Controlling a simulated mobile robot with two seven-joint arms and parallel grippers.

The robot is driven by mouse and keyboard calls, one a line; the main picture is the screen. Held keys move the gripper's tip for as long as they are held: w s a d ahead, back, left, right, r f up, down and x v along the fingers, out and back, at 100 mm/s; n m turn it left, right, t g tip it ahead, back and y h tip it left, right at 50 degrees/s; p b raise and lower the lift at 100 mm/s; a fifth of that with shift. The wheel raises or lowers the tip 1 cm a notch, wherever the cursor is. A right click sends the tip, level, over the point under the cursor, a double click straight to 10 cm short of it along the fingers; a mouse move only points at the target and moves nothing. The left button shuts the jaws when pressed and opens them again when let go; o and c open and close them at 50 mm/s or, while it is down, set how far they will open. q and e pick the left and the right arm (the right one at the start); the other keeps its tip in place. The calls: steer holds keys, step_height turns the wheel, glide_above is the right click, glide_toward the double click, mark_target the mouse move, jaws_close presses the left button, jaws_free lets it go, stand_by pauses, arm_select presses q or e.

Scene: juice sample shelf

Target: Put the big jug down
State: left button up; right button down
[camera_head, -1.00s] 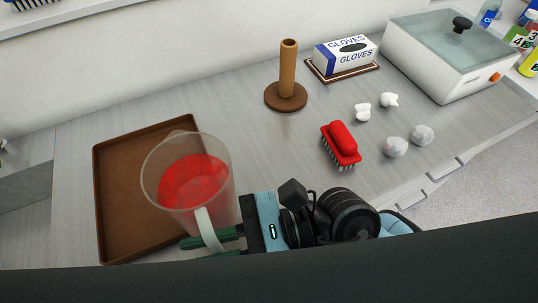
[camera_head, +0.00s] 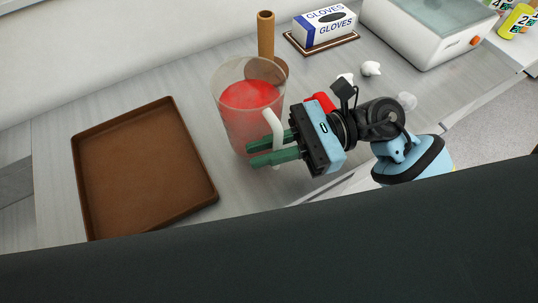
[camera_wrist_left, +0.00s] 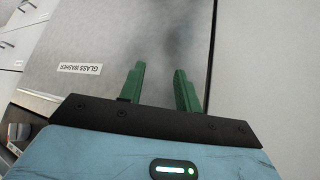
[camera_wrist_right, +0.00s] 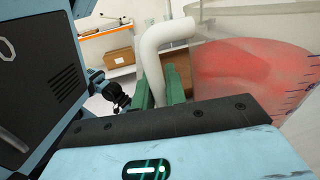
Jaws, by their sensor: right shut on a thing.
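The big jug (camera_head: 240,118) is clear, with red liquid inside and a white handle (camera_head: 272,124). In the head view it is upright, right of the brown tray; I cannot tell whether its base touches the counter. My right gripper (camera_head: 273,150) is shut on the handle from the right. The right wrist view shows the white handle (camera_wrist_right: 154,62) between the green fingers (camera_wrist_right: 160,88) and the red liquid (camera_wrist_right: 245,70) beside it. My left gripper (camera_wrist_left: 160,88) shows only in the left wrist view, open and empty, before a grey panel labelled GLASS WASHER (camera_wrist_left: 80,68).
The empty brown tray (camera_head: 78,190) lies at the left on the grey counter (camera_head: 55,135). A wooden post stand (camera_head: 266,35) is close behind the jug. A glove box (camera_head: 325,24), a white lidded bath (camera_head: 420,48) and a partly hidden red brush (camera_head: 320,101) are to the right.

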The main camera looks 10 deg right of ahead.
steer(key=shift+w+d, duration=0.15)
step_height(320, 180, down, 3)
steer(key=shift+f, duration=0.3)
steer(key=c, duration=1.8)
jaws_free()
steer(key=shift+f, duration=0.1)
steer(key=shift+c, duration=0.2)
steer(key=o, duration=0.4)
